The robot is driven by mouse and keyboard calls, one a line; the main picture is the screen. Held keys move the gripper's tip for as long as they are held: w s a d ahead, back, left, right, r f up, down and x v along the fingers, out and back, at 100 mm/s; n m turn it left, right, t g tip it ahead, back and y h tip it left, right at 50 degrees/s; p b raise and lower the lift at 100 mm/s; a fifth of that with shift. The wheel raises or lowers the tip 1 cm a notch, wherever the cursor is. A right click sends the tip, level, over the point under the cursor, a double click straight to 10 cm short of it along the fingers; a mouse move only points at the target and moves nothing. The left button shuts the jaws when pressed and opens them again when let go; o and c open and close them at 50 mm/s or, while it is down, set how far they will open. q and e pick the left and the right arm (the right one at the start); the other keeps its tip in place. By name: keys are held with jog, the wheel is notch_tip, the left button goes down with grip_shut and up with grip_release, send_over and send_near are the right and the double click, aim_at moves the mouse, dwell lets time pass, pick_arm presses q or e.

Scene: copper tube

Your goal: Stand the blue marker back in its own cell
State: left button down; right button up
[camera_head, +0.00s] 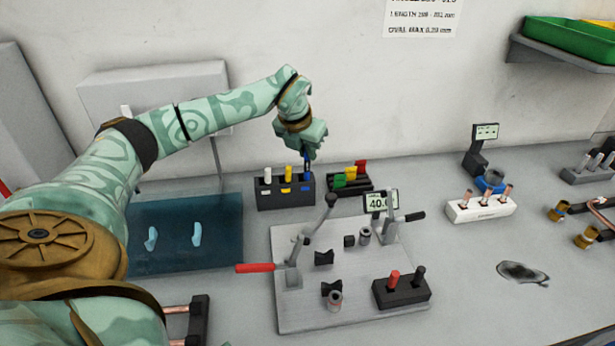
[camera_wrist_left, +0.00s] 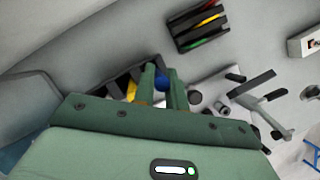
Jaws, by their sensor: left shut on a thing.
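The blue marker (camera_head: 307,172) is upright at the right-hand end of the black marker holder (camera_head: 285,200), above the cell with the blue label. Its lower end meets the holder's top in the head view, but I cannot tell how deep it sits. My left gripper (camera_head: 308,156) is shut on the marker's upper part, pointing down. In the left wrist view the blue marker (camera_wrist_left: 158,80) shows between the fingers of my left gripper (camera_wrist_left: 160,88). A white marker (camera_head: 266,174) and a yellow marker (camera_head: 288,173) stand in the other cells. My right gripper is not in view.
A rack with red, yellow and green items (camera_head: 350,180) stands close to the right of the holder. A dark blue mat (camera_head: 185,255) lies to the left.

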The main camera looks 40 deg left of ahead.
aim_at(306, 167)
pick_arm(q)
notch_tip(306, 167, down, 6)
jog(key=shift+r, duration=0.25)
jog(key=c, duration=1.4)
grip_release()
jog(key=shift+c, duration=0.2)
jog(key=shift+f+b, duration=0.2)
jog(key=shift+b, duration=0.25)
jog(key=shift+s+r, duration=0.15)
jog(key=shift+r, duration=0.1)
jog(key=p+v, duration=0.3)
jog(key=v, duration=1.3)
jog(key=shift+w+d, duration=0.25)
jog(key=shift+d, duration=0.1)
